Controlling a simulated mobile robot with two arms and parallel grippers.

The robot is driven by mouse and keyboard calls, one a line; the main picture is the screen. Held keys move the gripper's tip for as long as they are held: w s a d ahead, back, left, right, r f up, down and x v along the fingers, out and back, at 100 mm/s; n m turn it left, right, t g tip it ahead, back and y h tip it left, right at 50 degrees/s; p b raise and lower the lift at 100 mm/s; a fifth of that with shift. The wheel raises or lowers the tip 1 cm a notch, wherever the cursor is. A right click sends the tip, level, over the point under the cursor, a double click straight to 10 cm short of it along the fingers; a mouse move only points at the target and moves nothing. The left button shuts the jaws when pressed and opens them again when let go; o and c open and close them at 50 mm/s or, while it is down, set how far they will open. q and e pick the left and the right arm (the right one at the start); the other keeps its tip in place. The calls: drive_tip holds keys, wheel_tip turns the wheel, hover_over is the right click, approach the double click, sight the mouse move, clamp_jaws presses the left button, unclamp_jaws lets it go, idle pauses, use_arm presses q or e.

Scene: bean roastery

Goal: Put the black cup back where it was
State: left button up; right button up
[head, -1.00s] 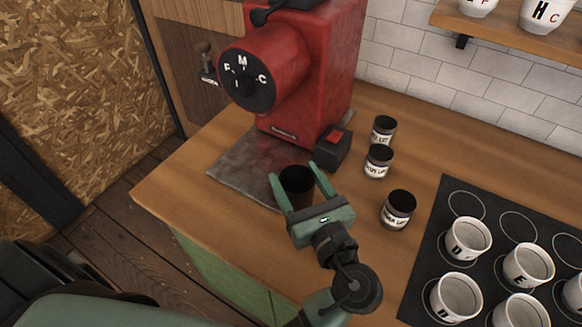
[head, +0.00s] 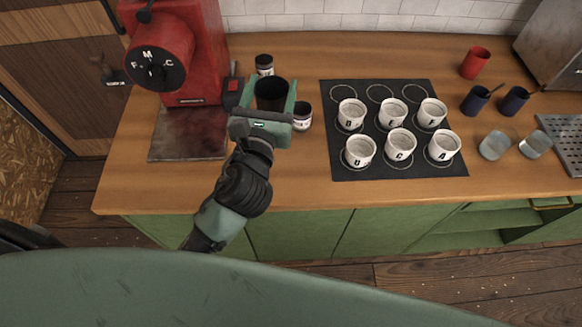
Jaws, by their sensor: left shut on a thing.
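The black cup (head: 271,94) is between the fingers of my left gripper (head: 267,98), which is shut on it. The gripper holds the cup upright over the wooden counter, to the right of the red grinder (head: 188,45). The cup hides part of the labelled jars behind it. The dark mat (head: 188,140) in front of the grinder is bare. My right gripper is not in view.
Labelled jars (head: 302,117) stand close by the held cup. A black mat (head: 345,172) with several lettered white cups lies to the right. Farther right are a red cup (head: 475,63), dark blue cups (head: 475,99) and glasses (head: 494,145). The front counter strip (head: 300,190) is clear.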

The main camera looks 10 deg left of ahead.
sight(276, 109)
use_arm(q)
drive_tip(key=shift+w+d+f+b, duration=0.15)
drive_tip(key=shift+f, duration=0.3)
drive_tip(key=shift+w+d+f+b, duration=0.1)
drive_tip(key=shift+w+f+b, duration=0.05)
drive_tip(key=shift+f, duration=0.3)
wheel_tip(276, 109, down, 5)
drive_tip(key=shift+r+b, duration=0.15)
drive_tip(key=shift+b, duration=0.5)
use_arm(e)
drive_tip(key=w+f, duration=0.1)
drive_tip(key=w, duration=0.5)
use_arm(q)
drive_tip(key=shift+f+b, duration=3.25)
drive_tip(key=shift+f, duration=3.45)
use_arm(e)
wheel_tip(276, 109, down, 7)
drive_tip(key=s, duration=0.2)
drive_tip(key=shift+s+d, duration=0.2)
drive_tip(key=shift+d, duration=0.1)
use_arm(q)
drive_tip(key=shift+s, duration=0.1)
drive_tip(key=o, duration=1.1)
drive_tip(key=shift+f, duration=0.1)
drive_tip(key=shift+c, duration=0.2)
drive_tip(key=o, duration=0.4)
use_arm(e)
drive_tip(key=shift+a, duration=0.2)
